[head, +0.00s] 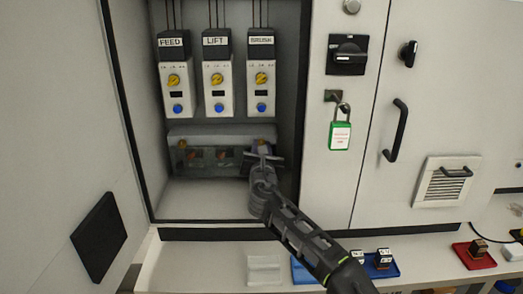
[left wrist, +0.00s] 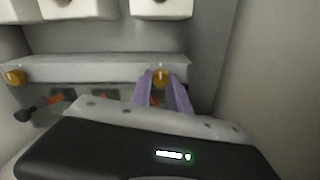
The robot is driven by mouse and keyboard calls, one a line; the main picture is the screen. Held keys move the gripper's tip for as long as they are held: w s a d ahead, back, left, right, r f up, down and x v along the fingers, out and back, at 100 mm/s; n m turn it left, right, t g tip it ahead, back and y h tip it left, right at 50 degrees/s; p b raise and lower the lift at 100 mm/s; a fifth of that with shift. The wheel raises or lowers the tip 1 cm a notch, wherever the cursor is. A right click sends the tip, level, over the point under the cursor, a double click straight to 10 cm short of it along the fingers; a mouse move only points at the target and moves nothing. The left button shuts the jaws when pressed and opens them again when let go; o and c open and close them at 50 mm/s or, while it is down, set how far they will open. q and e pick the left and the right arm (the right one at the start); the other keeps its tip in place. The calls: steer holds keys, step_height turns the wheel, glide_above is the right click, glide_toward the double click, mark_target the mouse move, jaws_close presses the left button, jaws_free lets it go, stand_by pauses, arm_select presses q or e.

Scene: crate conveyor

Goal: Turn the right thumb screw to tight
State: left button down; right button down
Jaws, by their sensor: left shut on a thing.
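The right thumb screw (head: 263,148) is a small brass knob at the right end of the pale ledge of the clear cover (head: 215,140) low in the cabinet. In the left wrist view the right thumb screw (left wrist: 160,74) sits between the two purplish fingers of my left gripper (left wrist: 161,82). In the head view my left gripper (head: 263,160) is at that screw, shut on it, and hides part of it. The left thumb screw (head: 182,144) is at the other end of the ledge and is clear of the gripper. My right gripper is not seen.
Three modules labelled FEED (head: 174,88), LIFT (head: 217,88) and BRUSH (head: 261,88) hang above the cover. The cabinet's side wall is close on the right. A green padlock (head: 340,135) hangs on the panel outside. Blue and red trays lie on the bench below.

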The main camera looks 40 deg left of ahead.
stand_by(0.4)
arm_select(q)
steer(key=c, duration=1.2)
jaws_free()
steer(key=shift+c, duration=0.2)
steer(key=v, duration=0.7)
steer(key=shift+s+d+b, duration=0.25)
steer(key=shift+s+b, duration=0.05)
steer(key=shift+b, duration=0.1)
steer(key=shift+f, duration=0.1)
